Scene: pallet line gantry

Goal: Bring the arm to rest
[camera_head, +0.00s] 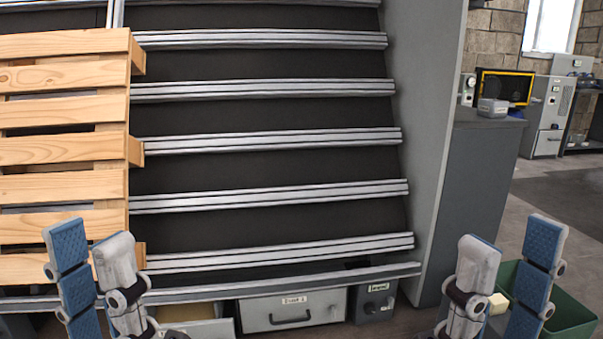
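My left gripper (92,255) is at the lower left, its two fingers pointing up and spread apart with nothing between them. It stands in front of the lower part of a wooden pallet (62,155); whether it touches the pallet cannot be told. My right gripper (511,252) is at the lower right, fingers pointing up and wide apart, empty. Behind it is a green bin (572,318), partly hidden by the fingers. The arms below both grippers are mostly out of the picture.
A dark rack with several metal rails (275,198) fills the middle. Below it are a grey drawer (292,311), an open drawer (203,326) and a dark box (375,301). A grey counter (478,185) stands right, with a small device (492,108) on top. Floor shows at the far right.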

